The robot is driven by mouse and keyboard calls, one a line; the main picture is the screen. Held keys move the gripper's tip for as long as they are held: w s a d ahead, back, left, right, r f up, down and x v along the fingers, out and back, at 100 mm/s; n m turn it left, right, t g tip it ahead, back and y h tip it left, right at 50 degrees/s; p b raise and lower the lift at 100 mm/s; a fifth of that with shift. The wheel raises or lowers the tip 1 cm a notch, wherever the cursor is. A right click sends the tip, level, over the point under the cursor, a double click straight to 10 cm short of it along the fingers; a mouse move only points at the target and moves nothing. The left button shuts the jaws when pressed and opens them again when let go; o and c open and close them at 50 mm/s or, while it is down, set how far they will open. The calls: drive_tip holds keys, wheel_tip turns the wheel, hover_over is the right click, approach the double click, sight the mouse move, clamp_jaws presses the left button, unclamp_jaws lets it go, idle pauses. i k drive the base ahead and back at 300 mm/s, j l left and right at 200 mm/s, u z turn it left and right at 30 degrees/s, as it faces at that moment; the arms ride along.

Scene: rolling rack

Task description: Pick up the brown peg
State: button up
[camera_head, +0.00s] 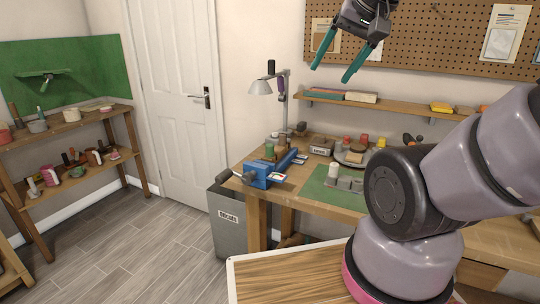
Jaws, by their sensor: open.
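My gripper (331,74) is raised high in front of the wall and pegboard, its two teal fingers apart and empty, pointing down and left. It is far above the workbench and touches nothing. I cannot single out the brown peg for certain. A thin brown upright piece (16,113) stands at the left end of the left shelf's top board. Small brown pieces (66,159) also stand on its lower board. They are too small to tell apart clearly.
A wooden left shelf (92,119) holds pots and small items. The floor (140,250) between shelf and bin is clear.

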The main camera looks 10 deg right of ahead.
sight(282, 137)
drive_tip(key=i+j+z, duration=0.25)
drive_tip(key=i+j, duration=0.2)
drive_tip(key=j, duration=0.2)
drive_tip(key=i+j+z, duration=0.15)
drive_tip(key=j, duration=0.25)
drive_tip(key=i+j+z, duration=0.1)
drive_tip(key=j, duration=0.25)
drive_tip(key=i, duration=0.1)
